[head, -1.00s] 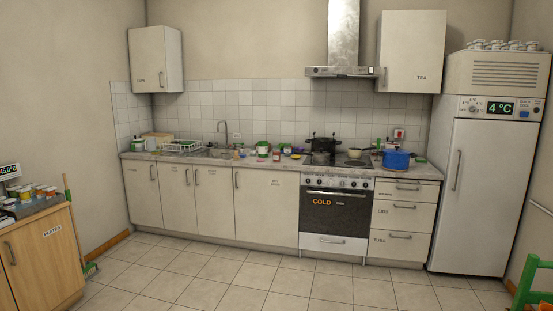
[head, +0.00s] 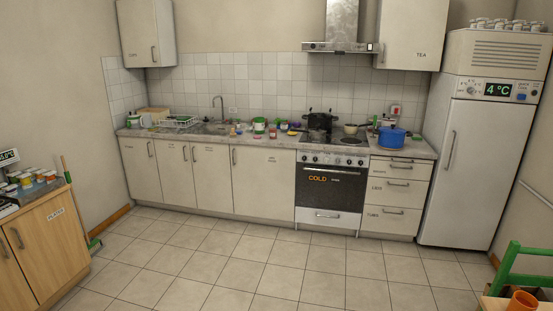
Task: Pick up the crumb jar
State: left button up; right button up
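I cannot tell which thing is the crumb jar. Several small jars and tubs (head: 260,125) stand on the kitchen counter between the sink and the stove, too small to read. More small jars (head: 26,178) stand on the wooden cabinet at the left. Another row of jars (head: 497,25) stands on top of the fridge at the right. Neither of my grippers is in view.
The counter (head: 190,130) runs along the back wall with a stove (head: 331,188) and a blue pot (head: 391,136). A tall fridge (head: 478,165) stands right. A green chair (head: 520,262) and an orange pot (head: 522,301) are at lower right. The tiled floor (head: 235,265) between is clear.

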aim_at(272, 130)
jog(key=u, duration=0.25)
jog(key=i, duration=1.2)
jog(key=u, duration=0.4)
jog(key=i, duration=3.1)
jog(key=z, duration=0.65)
jog(key=i, duration=1.4)
jog(key=z, duration=0.95)
jog(key=i, duration=1.05)
jog(key=z, duration=0.4)
jog(key=k, duration=0.85)
jog(key=z, duration=0.2)
jog(key=i, duration=0.3)
